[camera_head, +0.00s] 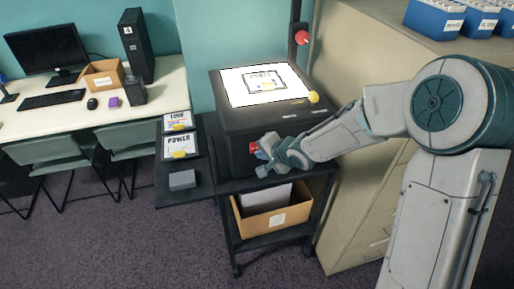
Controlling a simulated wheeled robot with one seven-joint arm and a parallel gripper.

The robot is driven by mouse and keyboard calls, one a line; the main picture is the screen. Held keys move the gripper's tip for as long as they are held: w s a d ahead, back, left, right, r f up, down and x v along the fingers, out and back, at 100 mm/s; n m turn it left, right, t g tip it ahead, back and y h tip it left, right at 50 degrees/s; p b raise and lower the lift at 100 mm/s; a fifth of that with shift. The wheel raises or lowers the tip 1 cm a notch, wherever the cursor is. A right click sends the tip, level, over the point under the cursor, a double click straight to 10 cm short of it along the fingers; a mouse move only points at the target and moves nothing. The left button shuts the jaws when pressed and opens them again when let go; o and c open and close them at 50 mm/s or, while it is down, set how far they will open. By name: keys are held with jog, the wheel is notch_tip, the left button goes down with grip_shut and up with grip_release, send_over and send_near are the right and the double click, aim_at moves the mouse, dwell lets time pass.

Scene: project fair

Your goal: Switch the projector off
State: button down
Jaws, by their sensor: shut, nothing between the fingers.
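The projector (235,125) is a black overhead projector on a dark trolley in the middle of the view. Its top plate (240,88) glows white with a printed sheet (263,82) on it. My gripper (261,159) is shut and empty, close to the projector's front face. A small red part (254,148) shows on that face right beside my fingertips; it looks like a switch. My gripper partly hides it, and I cannot tell whether they touch.
A tan cabinet (365,75) stands close on the right, behind my arm. A side shelf (190,196) holds cards, one reading POWER (179,145). A cardboard box (278,221) sits on the trolley's lower shelf. A desk (50,121) with chairs is at left.

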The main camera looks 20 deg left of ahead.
jog(key=shift+w+a, duration=0.15)
jog(key=shift+w, duration=0.15)
jog(key=shift+w+a, duration=0.1)
jog(key=shift+w, duration=0.1)
dwell(0.5)
jog(key=shift+s, duration=0.1)
jog(key=shift+s+d+p, duration=0.35)
jog(key=shift+s, duration=0.1)
jog(key=shift+s, duration=0.1)
jog(key=s+d, duration=0.2)
jog(key=s, duration=0.1)
jog(key=s+d, duration=0.1)
jog(key=s, duration=0.1)
jog(key=shift+p, duration=0.4)
dwell(2.1)
